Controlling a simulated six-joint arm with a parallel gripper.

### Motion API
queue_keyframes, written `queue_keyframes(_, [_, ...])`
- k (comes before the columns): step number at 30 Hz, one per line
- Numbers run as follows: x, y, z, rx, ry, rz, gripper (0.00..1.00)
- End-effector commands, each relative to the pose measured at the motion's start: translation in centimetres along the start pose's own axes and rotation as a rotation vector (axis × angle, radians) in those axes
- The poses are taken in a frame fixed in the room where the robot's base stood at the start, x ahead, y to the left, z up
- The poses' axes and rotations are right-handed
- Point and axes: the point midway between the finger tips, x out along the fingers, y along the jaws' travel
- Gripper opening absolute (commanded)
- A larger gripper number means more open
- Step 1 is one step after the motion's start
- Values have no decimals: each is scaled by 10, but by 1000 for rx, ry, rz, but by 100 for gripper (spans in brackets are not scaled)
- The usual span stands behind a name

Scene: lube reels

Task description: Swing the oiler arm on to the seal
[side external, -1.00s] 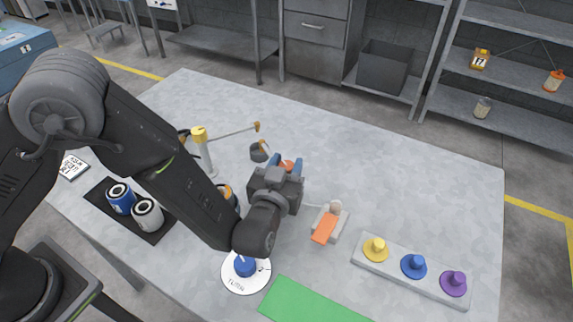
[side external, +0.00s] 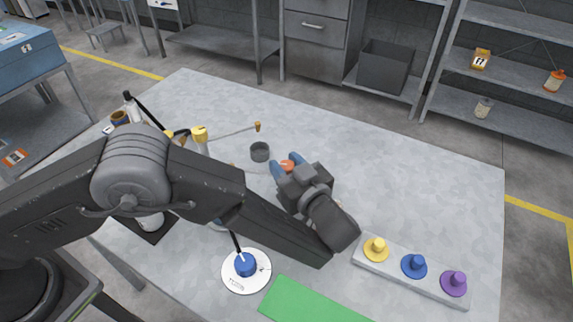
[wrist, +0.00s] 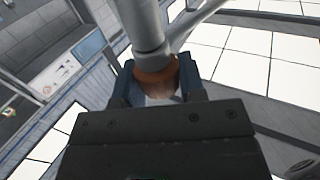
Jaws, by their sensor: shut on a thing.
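My gripper (side external: 297,168) is shut on an orange collar (side external: 287,165) over the middle of the table. In the wrist view, its two blue fingers (wrist: 162,88) press on either side of the orange collar (wrist: 155,70), with a pale post above it. A yellow-capped post (side external: 199,134) stands to the left. A thin pale rod (side external: 230,133) runs right from it to a small orange tip (side external: 257,127). A dark grey ring (side external: 260,152) lies just left of my gripper. I cannot tell whether the held piece belongs to the oiler arm or which part is the seal.
A white dial (side external: 233,284) with a blue knob (side external: 245,265) sits near the front. A green mat (side external: 310,302) and a pale bar (side external: 395,270) with yellow, blue and purple knobs are at front right. The back right of the table (side external: 400,170) is clear.

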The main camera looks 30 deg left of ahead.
Motion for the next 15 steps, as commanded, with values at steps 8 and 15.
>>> queue_keyframes(8, [0,0,0,1,4,-88,0])
queue_keyframes(15, [0,0,-1,0,6,-107,0])
